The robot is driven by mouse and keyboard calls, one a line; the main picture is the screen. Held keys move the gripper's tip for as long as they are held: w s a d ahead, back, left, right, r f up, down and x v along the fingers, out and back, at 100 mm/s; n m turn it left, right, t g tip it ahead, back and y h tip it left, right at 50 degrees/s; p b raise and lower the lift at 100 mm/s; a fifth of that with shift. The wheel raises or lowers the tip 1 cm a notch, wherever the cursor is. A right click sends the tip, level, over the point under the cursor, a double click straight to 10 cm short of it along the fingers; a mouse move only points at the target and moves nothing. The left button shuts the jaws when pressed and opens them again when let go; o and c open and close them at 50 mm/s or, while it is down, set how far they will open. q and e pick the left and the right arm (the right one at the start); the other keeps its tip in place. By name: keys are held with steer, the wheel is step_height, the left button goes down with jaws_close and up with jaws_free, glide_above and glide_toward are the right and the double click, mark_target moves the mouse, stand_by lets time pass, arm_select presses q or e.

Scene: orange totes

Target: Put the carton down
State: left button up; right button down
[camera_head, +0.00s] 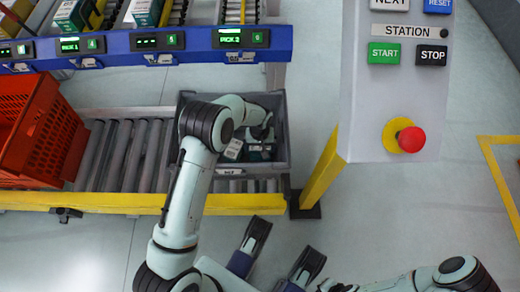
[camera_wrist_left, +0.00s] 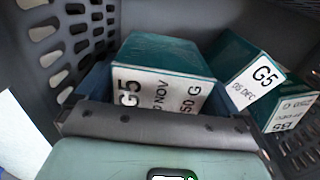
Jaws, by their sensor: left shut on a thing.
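The carton (camera_wrist_left: 165,58), teal with a white label reading G5, is in my left gripper (camera_wrist_left: 150,95), low inside a grey tote (camera_wrist_left: 40,62). In the head view the left gripper (camera_head: 264,134) reaches down into the grey tote (camera_head: 284,118), partly hidden by its own wrist. The gripper is shut on the carton. Whether the carton's underside touches the tote floor is hidden. My right gripper (camera_head: 284,242) is open and empty in front of the conveyor.
Two more cartons, one marked G5 (camera_wrist_left: 250,80) and one beside it (camera_wrist_left: 290,106), lie right of the held carton. The tote stands on a roller conveyor (camera_head: 125,150). A red crate (camera_head: 40,130) is at left, a station panel (camera_head: 400,100) at right.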

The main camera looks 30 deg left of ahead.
arm_select(q)
step_height(320, 180, down, 2)
steer(key=shift+f, duration=0.15)
arm_select(e)
steer(key=shift+s+d+f, duration=0.1)
steer(key=shift+s+f, duration=0.15)
steer(key=shift+s, duration=0.45)
arm_select(q)
steer(key=shift+f, duration=0.4)
steer(key=o, duration=0.8)
steer(key=shift+o, duration=0.2)
steer(key=shift+r, duration=0.3)
step_height(320, 180, up, 12)
steer(key=p, duration=0.3)
steer(key=shift+r, duration=0.15)
arm_select(e)
steer(key=w+r+t, duration=0.2)
steer(key=w+r, duration=0.1)
steer(key=w, duration=0.3)
steer(key=shift+w+a+r, duration=0.3)
steer(key=shift+a+r, duration=0.05)
steer(key=shift+a, duration=0.05)
